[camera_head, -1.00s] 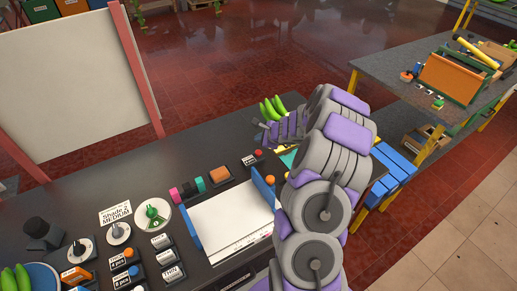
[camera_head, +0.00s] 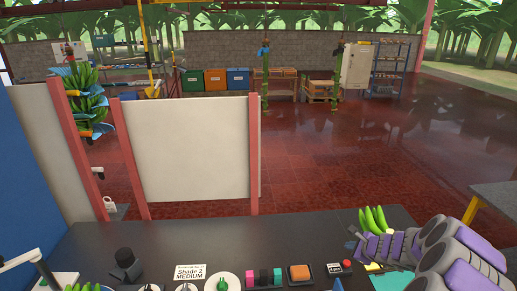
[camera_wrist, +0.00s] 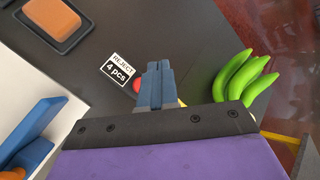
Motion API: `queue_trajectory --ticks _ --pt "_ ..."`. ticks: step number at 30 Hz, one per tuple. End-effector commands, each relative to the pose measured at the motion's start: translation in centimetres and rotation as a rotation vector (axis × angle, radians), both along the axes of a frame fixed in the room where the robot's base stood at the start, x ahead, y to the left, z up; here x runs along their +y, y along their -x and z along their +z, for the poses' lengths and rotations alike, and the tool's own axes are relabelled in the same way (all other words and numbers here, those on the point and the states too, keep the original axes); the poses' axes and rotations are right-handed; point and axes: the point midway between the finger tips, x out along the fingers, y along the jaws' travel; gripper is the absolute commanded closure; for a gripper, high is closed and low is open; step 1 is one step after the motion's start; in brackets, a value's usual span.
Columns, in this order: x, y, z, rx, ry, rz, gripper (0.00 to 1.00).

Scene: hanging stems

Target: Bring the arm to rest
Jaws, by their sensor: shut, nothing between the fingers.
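My gripper (camera_wrist: 158,85) is shut with nothing between its fingers. In the wrist view its fingertips are over the dark bench top, partly covering a red button (camera_wrist: 137,86). In the head view my arm (camera_head: 455,262) is folded at the lower right, with my gripper (camera_head: 354,236) low at the bench's right end. A bunch of green bananas (camera_head: 375,220) lies on the bench just beyond it. The bananas also show right of the fingers in the wrist view (camera_wrist: 243,76), apart from them.
A "REJECT 4 pcs" label (camera_wrist: 118,70) and an orange block in a tray (camera_head: 299,273) are near the gripper. A white panel (camera_head: 190,150) with red posts stands behind the bench. A grey table edge (camera_head: 497,200) is at the right. The red floor beyond is open.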

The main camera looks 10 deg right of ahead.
Motion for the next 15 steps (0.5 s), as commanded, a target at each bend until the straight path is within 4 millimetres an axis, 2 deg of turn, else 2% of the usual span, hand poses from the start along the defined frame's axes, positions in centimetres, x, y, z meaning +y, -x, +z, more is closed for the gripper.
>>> queue_trajectory --ticks 2,5,8,9,11,12,15 --pt "2.0 -0.5 1.5 -0.018 0.013 0.062 1.0" --pt "6.3 -1.0 4.5 -0.052 0.048 0.201 1.0" --pt "12.3 -0.6 8.0 -0.09 0.089 0.394 1.0" --pt "14.6 -0.1 9.2 -0.101 0.109 0.471 1.0" --pt "17.9 0.9 11.0 -0.117 0.141 0.585 1.0" --pt "20.0 1.8 12.0 -0.124 0.159 0.661 1.0" --pt "24.7 4.7 14.0 -0.133 0.21 0.845 1.0"
